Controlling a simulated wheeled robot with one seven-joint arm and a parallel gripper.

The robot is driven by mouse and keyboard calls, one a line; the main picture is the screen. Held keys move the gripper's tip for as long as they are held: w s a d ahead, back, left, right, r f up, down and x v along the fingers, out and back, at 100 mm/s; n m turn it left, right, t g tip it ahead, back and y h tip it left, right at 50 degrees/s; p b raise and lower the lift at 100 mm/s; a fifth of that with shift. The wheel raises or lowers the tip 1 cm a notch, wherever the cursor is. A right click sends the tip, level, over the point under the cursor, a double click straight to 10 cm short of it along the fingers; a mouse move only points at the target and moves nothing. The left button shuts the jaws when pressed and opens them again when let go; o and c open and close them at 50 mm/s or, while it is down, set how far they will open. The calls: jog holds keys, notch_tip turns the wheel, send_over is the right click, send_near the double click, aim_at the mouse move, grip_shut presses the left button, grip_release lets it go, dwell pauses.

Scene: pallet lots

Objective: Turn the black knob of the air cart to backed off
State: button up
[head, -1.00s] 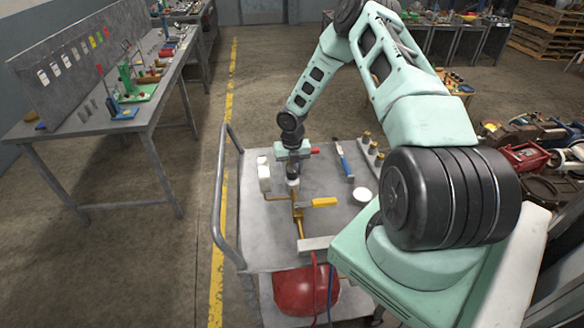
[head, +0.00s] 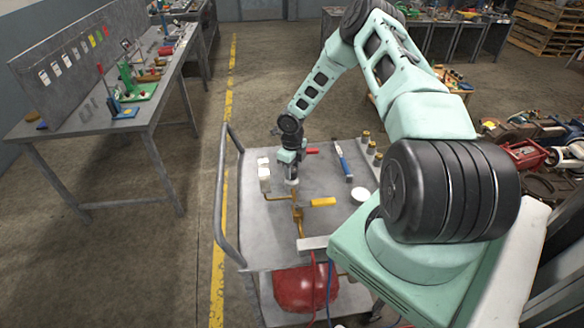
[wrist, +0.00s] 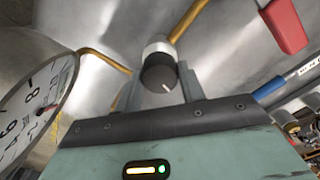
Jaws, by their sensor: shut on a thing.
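The air cart (head: 262,228) stands in front of me with brass pipework on its grey top. My gripper (head: 292,181) points down over the pipework, and in the head view it hides most of the knob. In the wrist view the black knob (wrist: 158,76) sits between the two fingers of my gripper (wrist: 161,88), below a pale collar. A short white mark shows on the knob's face, toward the lower right. My gripper is shut on the knob. A round dial gauge (wrist: 32,108) is close on the left of the wrist view, partly cut off.
A yellow valve handle (head: 323,202), a red handle (head: 312,151), a blue-handled tool (head: 344,160) and a white round dish (head: 360,195) are near on the cart top. A red tank (head: 302,290) sits below. The cart's push rail (head: 218,195) rises on the left.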

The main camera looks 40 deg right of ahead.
jog(key=shift+n, duration=0.6)
jog(key=o, duration=1)
jog(key=shift+c, duration=0.2)
notch_tip(320, 180, up, 18)
jog(key=shift+f+b, duration=0.25)
jog(key=shift+b, duration=0.15)
